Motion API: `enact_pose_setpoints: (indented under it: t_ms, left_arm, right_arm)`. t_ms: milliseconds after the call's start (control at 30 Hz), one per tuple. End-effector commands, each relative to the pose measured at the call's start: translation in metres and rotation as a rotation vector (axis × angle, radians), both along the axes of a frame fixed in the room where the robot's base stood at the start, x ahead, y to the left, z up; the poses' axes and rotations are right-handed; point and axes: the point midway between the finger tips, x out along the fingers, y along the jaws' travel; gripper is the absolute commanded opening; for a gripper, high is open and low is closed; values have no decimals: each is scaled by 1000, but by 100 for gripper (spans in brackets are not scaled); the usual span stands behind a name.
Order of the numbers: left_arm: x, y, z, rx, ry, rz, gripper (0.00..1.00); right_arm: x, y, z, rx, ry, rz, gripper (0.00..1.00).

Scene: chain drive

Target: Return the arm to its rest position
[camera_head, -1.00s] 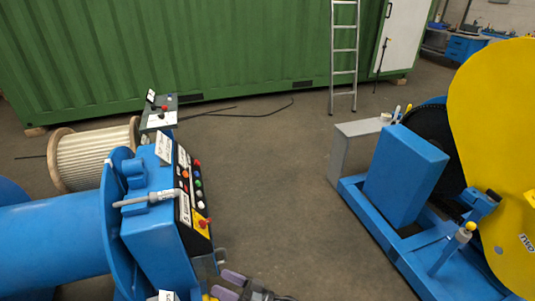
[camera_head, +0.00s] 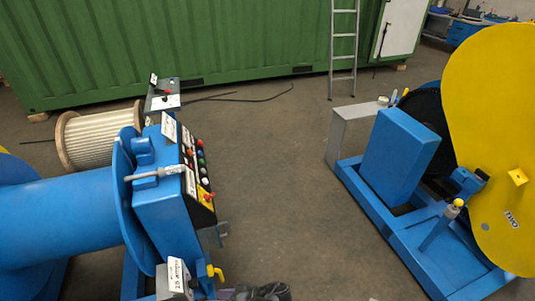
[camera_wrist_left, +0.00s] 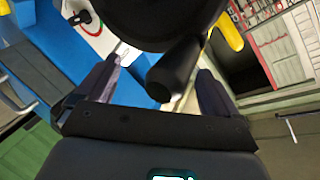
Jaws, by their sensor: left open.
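My left gripper (camera_head: 232,294) shows only in part at the bottom edge of the head view, right of the blue control console (camera_head: 160,215). In the left wrist view the dark fingers of my left gripper (camera_wrist_left: 160,75) stand well apart. A black rounded part (camera_wrist_left: 180,70) shows between and beyond them; I cannot tell what it is or how far away it is. No held object can be made out. My right gripper is not in view.
A blue machine base (camera_head: 425,250) with a yellow guard (camera_head: 490,130) stands at the right. A cable reel (camera_head: 95,140) is at the left. A ladder (camera_head: 343,50) leans by the green container (camera_head: 200,50). The floor between the machines (camera_head: 275,170) is clear.

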Motion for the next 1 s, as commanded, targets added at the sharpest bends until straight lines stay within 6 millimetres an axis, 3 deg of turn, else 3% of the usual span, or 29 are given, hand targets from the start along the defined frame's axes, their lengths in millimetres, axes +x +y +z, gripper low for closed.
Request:
enact_pose_setpoints:
  t_ms: [233,433,567,700,1000]
  left_arm:
    - [-3,20,-3,-281,31,197,95]
    - [15,57,20,-504,-34,380,95]
    - [35,107,54,-661,-146,524,95]
    - [50,170,95,-780,-293,649,95]
    - [53,283,172,-898,-575,804,95]
  right_arm:
    - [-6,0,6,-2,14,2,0]
    - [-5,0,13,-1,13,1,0]
    - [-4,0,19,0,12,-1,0]
    - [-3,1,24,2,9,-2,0]
    - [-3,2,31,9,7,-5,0]
